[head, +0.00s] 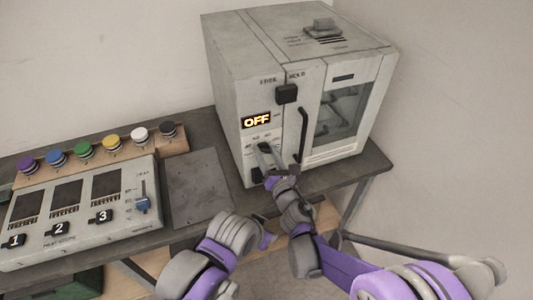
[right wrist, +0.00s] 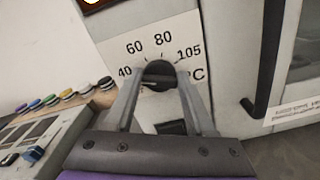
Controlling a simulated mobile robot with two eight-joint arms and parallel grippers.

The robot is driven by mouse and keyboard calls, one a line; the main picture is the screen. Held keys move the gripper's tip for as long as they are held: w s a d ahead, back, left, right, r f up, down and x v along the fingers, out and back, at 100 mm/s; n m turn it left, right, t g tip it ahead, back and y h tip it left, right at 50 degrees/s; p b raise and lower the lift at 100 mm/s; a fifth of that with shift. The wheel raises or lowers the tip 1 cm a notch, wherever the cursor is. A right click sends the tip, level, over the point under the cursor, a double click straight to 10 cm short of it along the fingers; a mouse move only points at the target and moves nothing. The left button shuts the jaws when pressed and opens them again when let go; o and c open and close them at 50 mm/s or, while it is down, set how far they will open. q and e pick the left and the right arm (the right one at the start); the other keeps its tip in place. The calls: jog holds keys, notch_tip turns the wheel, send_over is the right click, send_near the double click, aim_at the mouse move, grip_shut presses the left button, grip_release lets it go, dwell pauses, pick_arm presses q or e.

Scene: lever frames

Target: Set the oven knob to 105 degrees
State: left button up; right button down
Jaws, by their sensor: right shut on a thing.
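The oven (head: 240,90) stands on the table, with a lit display (head: 256,121) reading OFF. In the right wrist view the round black oven knob (right wrist: 159,74) sits on a white dial plate marked 40, 60, 80, 105 and °C. My right gripper (head: 268,150) is at the front panel below the display. In the right wrist view its two fingers (right wrist: 160,82) are on both sides of the knob, shut on it. I cannot make out which mark the knob points to. My left arm shows low in the head view (head: 235,235); its fingertips are not clear.
A black door handle (right wrist: 266,60) is right of the knob, close to my right gripper. A black switch (right wrist: 172,127) sits below the knob. Left stands a panel with numbered switches and a blue slider (head: 142,203); several coloured knobs (head: 83,149) line up behind it.

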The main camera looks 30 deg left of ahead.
jog(key=shift+f+m+b, duration=0.1)
jog(key=shift+m+b, duration=0.55)
jog(key=shift+m, duration=0.25)
jog(key=m+b, duration=0.2)
jog(key=m, duration=0.1)
jog(key=shift+f+m, duration=0.1)
jog(key=shift+m, duration=0.2)
jog(key=m+b, duration=0.2)
jog(key=m, duration=0.1)
jog(key=shift+m+b, duration=0.3)
jog(key=shift+b, duration=0.1)
jog(key=m+b, duration=0.2)
jog(key=m, duration=0.1)
jog(key=shift+w+m, duration=0.1)
jog(key=shift+m, duration=0.2)
jog(key=m+b, duration=0.3)
jog(key=shift+f+m, duration=0.1)
jog(key=shift+m, duration=0.2)
pick_arm(q)
jog(key=s+f+b, duration=0.1)
jog(key=f+b, duration=0.3)
jog(key=f, duration=0.7)
jog(key=s+f+g+b, duration=0.1)
jog(key=f+b, duration=0.3)
jog(key=f, duration=0.7)
jog(key=shift+s+f, duration=0.3)
jog(key=shift+s, duration=0.5)
pick_arm(e)
jog(key=shift+m, duration=5.4)
